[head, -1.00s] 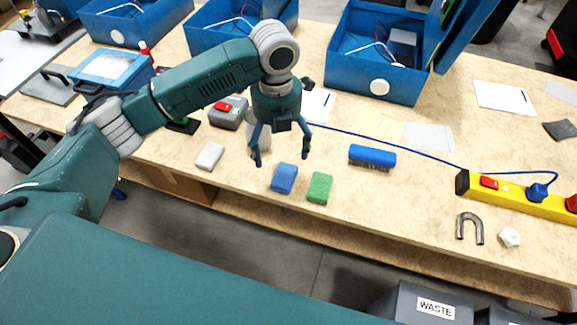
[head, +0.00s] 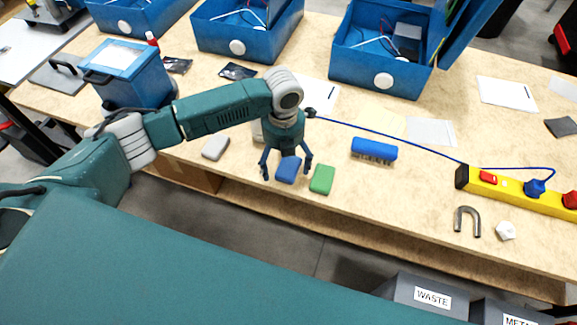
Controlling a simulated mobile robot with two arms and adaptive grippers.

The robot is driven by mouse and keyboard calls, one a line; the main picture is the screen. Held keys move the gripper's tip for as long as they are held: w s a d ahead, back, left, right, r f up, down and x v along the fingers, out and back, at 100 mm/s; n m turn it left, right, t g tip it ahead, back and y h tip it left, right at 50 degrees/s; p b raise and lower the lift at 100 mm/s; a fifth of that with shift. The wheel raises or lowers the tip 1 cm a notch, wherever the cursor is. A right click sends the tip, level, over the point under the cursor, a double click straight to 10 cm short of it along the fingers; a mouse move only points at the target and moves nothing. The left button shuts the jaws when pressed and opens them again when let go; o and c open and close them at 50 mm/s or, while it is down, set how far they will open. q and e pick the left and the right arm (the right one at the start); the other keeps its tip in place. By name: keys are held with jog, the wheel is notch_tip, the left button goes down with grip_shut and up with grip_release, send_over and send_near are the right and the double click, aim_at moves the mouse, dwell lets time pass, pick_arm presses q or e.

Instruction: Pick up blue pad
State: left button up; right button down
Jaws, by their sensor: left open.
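The blue pad (head: 288,170) lies on the wooden workbench near its front edge. My left gripper (head: 286,177) comes down over it from behind, open, with one finger on each side of the pad. I cannot tell whether the fingers touch it. A green pad (head: 322,180) lies just right of the gripper, close to its right finger. A grey pad (head: 215,147) lies to the left. My right gripper is not in view.
A blue brush (head: 374,150) lies to the right, beyond it a yellow power strip (head: 515,190), a horseshoe magnet (head: 467,222) and a white piece (head: 506,231). Blue open boxes (head: 375,75) stand at the back. A waste bin (head: 432,298) is below the front edge.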

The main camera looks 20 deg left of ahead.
aim_at(285, 164)
pick_arm(q)
jog(key=c, duration=1)
jog(key=shift+c, duration=0.2)
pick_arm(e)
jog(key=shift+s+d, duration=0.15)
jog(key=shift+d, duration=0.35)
pick_arm(q)
notch_tip(285, 164, up, 20)
jog(key=b, duration=0.2)
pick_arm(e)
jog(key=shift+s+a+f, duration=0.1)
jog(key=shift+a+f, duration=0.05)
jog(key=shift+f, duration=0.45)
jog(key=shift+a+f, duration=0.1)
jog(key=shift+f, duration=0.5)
